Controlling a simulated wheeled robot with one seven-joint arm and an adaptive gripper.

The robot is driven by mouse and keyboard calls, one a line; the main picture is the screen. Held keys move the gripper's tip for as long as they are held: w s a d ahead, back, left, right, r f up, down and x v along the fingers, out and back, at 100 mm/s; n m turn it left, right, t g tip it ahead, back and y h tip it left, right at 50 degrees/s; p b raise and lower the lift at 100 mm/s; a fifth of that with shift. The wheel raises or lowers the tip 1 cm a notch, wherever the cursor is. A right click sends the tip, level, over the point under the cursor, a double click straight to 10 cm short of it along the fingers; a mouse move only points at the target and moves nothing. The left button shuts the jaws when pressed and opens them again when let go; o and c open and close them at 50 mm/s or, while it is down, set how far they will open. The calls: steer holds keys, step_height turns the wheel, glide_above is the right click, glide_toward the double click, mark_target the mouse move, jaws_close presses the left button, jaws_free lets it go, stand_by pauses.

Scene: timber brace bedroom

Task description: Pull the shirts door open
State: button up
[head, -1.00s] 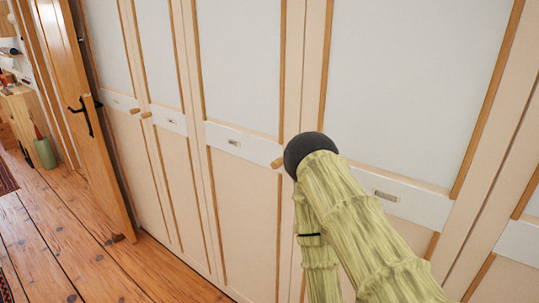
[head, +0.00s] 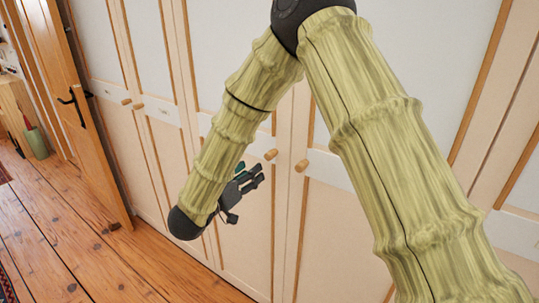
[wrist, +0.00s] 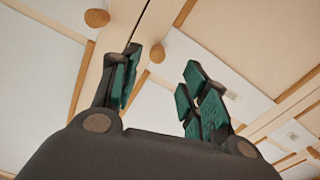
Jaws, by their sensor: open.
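A row of cream wardrobe doors has white panels and round wooden knobs. In the head view, one door (head: 238,245) has a knob (head: 270,154); the door to its right (head: 342,240) has another knob (head: 302,166). I cannot read any label, so I cannot tell which is the shirts door. My gripper (head: 256,176) is open and empty, just below the left knob in the picture. In the wrist view, one knob (wrist: 157,53) shows between the open fingertips (wrist: 163,62), apart from them; another knob (wrist: 96,18) is outside them. All these doors look shut.
Two more knobs, a left one (head: 125,101) and a right one (head: 138,106), are on doors farther left. An open wooden room door (head: 90,130) with a black handle stands at the left. Bare plank floor (head: 90,265) lies in front. My arm hides part of the wardrobe.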

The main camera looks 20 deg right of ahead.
mark_target(267, 158)
steer(key=p+x, duration=0.1)
steer(key=x, duration=0.4)
steer(key=p+x, duration=0.2)
steer(key=x, duration=0.3)
steer(key=shift+w+d+r, duration=0.15)
steer(key=shift+d+r, duration=0.05)
steer(key=shift+d, duration=0.1)
steer(key=shift+c, duration=0.4)
jaws_close()
